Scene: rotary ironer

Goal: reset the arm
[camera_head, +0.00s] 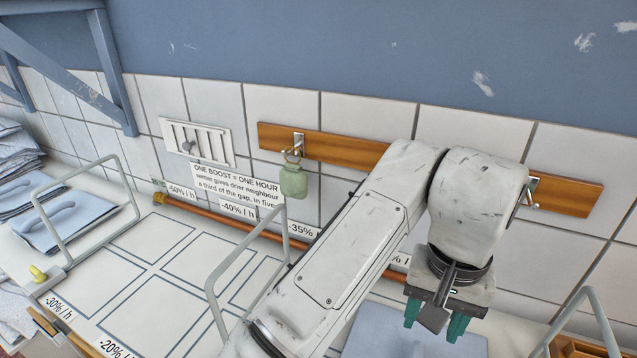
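My gripper (435,322) hangs at the end of my white arm in the right half of the head view. Its two green fingers point down and stand apart, with a dark grey part of the gripper showing between them. I see nothing held between the fingers. A folded blue-grey cloth (385,338) lies below and behind the gripper on the white surface. My arm rises from the bottom middle, bends at the top and hides part of the wall and the wooden rail.
A wooden rail (345,150) with hooks runs along the tiled wall; a green tag (293,181) hangs from one. Metal hoops (222,300) stand on the white marked surface (140,285). Folded cloths (62,222) lie at left. A copper pipe (225,219) runs along the wall. Outlined rectangles at left are bare.

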